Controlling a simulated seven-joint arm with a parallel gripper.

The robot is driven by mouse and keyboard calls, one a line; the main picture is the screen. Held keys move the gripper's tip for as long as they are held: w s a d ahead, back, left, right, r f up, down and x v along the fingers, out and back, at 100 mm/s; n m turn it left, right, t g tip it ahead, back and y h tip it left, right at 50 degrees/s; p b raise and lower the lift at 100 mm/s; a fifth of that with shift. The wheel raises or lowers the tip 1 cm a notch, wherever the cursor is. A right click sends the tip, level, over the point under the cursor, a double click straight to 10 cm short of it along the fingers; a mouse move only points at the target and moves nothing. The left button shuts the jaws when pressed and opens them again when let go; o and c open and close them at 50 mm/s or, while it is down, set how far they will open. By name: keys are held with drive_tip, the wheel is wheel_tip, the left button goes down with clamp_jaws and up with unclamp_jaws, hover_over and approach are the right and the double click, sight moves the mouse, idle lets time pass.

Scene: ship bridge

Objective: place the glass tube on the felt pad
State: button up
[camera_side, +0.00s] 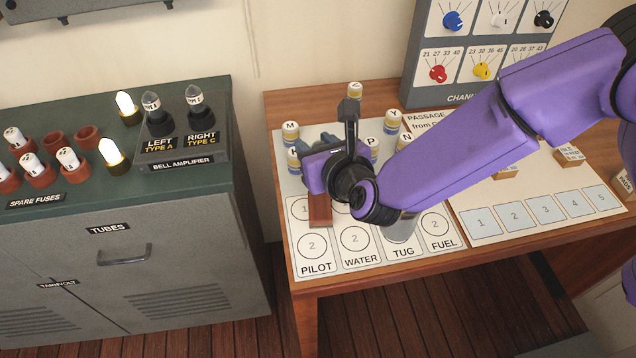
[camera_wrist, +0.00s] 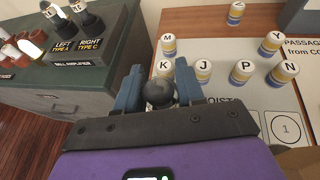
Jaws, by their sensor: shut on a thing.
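My gripper (camera_wrist: 160,84) is shut on a dark rounded thing (camera_wrist: 158,93), seen end-on between its blue-grey fingers in the wrist view. I cannot tell for sure that it is the glass tube. In the side view my gripper (camera_side: 318,142) is over the left part of the wooden desk, and its hold is mostly hidden. Two glass tubes with dark bases stand in the bell amplifier, labelled left type A (camera_side: 150,101) and right type C (camera_side: 194,96). I cannot make out a felt pad in either view.
Lettered cylinders, such as M (camera_side: 290,132) and Y (camera_side: 393,120), stand close around my gripper. The green-topped cabinet (camera_side: 75,120) at the left bears glowing bulbs (camera_side: 111,152) and spare fuses (camera_side: 38,170). A knob panel (camera_side: 420,85) stands at the desk's back.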

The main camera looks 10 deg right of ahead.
drive_tip(key=shift+f, duration=3.5)
drive_tip(key=shift+f, duration=0.1)
drive_tip(key=o, duration=1)
drive_tip(key=shift+r, duration=0.2)
drive_tip(key=v, duration=1.2)
drive_tip(key=shift+d, duration=0.1)
drive_tip(key=shift+f, duration=0.1)
